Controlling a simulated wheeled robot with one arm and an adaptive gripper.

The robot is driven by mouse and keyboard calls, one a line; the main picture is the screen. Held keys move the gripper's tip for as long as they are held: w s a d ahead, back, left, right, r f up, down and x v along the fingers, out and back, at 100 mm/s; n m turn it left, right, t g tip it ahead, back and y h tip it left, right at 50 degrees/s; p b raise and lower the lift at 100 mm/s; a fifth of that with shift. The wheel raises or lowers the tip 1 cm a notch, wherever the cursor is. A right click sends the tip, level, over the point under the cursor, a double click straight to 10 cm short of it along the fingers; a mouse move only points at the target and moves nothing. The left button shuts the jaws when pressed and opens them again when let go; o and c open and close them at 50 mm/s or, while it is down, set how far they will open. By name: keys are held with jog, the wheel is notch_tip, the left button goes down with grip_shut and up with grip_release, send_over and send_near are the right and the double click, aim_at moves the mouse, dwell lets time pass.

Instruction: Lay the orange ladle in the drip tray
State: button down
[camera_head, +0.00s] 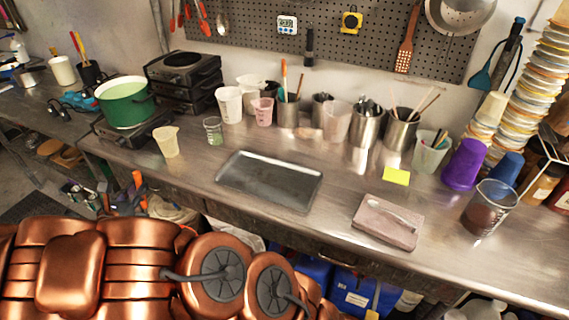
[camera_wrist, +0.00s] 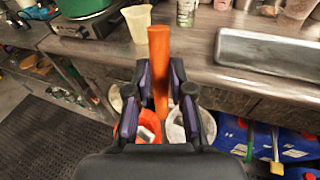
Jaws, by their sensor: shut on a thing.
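The drip tray (camera_head: 268,181) is a shallow dark metal tray lying flat and empty on the steel bench. It also shows at the right of the wrist view (camera_wrist: 270,50). In the wrist view my gripper (camera_wrist: 161,85) is shut on the orange ladle (camera_wrist: 160,48), whose thick orange handle stands up between the fingers. The ladle's bowl cannot be made out. The gripper is in front of the bench's edge, to the left of the tray and apart from it. In the head view the gripper is hard to make out among clutter at the left.
A cream beaker (camera_head: 166,141) and a small glass (camera_head: 214,131) stand behind and left of the tray. A pink spoon rest (camera_head: 387,221) with a spoon lies to its right. A green pot (camera_head: 124,102) stands at the left. Bare bench surrounds the tray.

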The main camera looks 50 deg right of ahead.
jog(key=s+d+m+g+b, duration=0.1)
jog(key=d+m+g+b, duration=0.45)
jog(key=d, duration=0.75)
jog(key=m+g+y+b, duration=0.4)
jog(key=m+y+b, duration=0.55)
jog(key=m, duration=0.65)
send_over(297, 189)
jog(key=p, duration=0.2)
notch_tip(297, 189, down, 5)
jog(key=y, duration=0.2)
jog(key=shift+s+f+b, duration=0.1)
jog(key=shift+f+b, duration=1.3)
jog(key=shift+f, duration=1.1)
jog(key=shift+h, duration=0.25)
jog(key=c, duration=0.9)
grip_release()
jog(key=shift+c, duration=0.2)
